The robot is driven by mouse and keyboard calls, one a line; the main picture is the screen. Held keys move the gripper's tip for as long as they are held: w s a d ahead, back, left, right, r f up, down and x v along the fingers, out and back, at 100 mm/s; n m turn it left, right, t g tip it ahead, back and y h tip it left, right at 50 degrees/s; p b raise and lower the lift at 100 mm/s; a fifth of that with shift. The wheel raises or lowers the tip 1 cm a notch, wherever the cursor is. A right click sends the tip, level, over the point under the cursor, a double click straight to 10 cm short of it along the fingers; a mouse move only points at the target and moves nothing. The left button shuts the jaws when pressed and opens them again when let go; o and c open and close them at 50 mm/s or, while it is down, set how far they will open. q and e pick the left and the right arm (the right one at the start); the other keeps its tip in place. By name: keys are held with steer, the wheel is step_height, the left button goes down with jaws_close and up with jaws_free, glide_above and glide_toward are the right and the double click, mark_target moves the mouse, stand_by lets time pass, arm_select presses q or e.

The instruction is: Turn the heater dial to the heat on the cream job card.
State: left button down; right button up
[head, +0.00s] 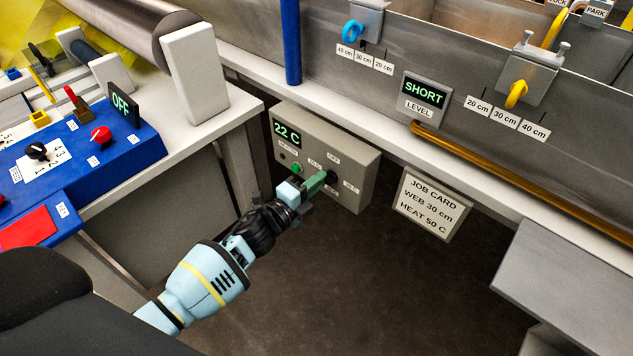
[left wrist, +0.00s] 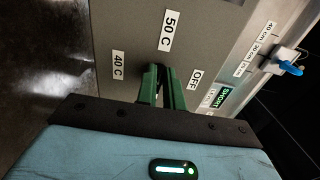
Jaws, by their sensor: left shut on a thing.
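The grey heater box (head: 357,163) hangs under the bath's edge in the head view. Its display (head: 287,133) reads 22 C. My left gripper (head: 326,179) reaches its front face and is shut on the dark heater dial, which its green fingers mostly hide. In the left wrist view the fingertips (left wrist: 160,73) meet at the dial, among the labels 40 C (left wrist: 118,66), 50 C (left wrist: 169,31) and OFF (left wrist: 195,77). I cannot tell where the dial's pointer stands. The cream job card (head: 432,204) reads WEB 30 cm, HEAT 50 C. My right gripper is not in view.
A green button (head: 296,168) sits on the heater box, left of the dial. A blue control panel (head: 125,150) with an OFF display is at the left. A level display (head: 424,92) reads SHORT. A brass rod (head: 520,177) runs along the bath. The floor below is clear.

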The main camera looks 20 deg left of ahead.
arm_select(q)
steer(key=c, duration=1.5)
jaws_free()
steer(key=shift+s, duration=0.1)
steer(key=shift+p+v, duration=0.35)
steer(key=shift+v, duration=3.5)
